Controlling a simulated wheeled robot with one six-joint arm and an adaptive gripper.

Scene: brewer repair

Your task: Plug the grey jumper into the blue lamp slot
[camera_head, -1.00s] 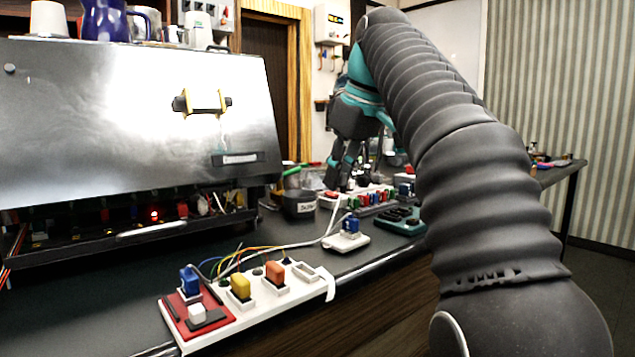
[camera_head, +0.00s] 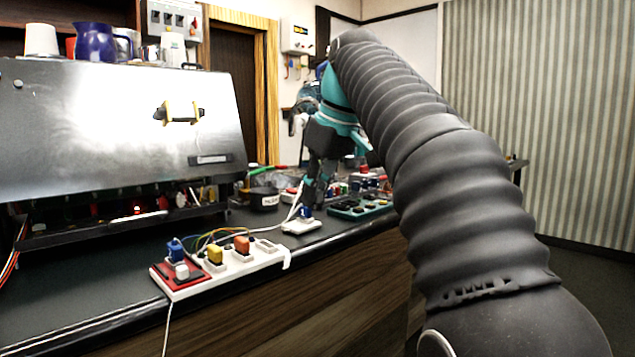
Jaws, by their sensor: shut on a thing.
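My gripper (camera_head: 312,198) points down at the small white block (camera_head: 302,227) on the counter, beyond the long strip. Its fingertips are at the blue plug (camera_head: 306,212) on that block and look shut on it, though the contact is small and partly hidden. A light grey cube-like piece (camera_head: 182,271) sits on the red plate at the left end of the white strip (camera_head: 234,266); I cannot tell whether it is the grey jumper. A blue plug (camera_head: 175,250) stands beside it. I cannot make out which opening is the blue lamp slot.
A yellow plug (camera_head: 215,254) and an orange plug (camera_head: 242,245) stand in the strip, with thin wires behind. A green board (camera_head: 360,207) lies right of the block. The metal brewer (camera_head: 100,130) fills the left. The counter's front edge runs close by the strip.

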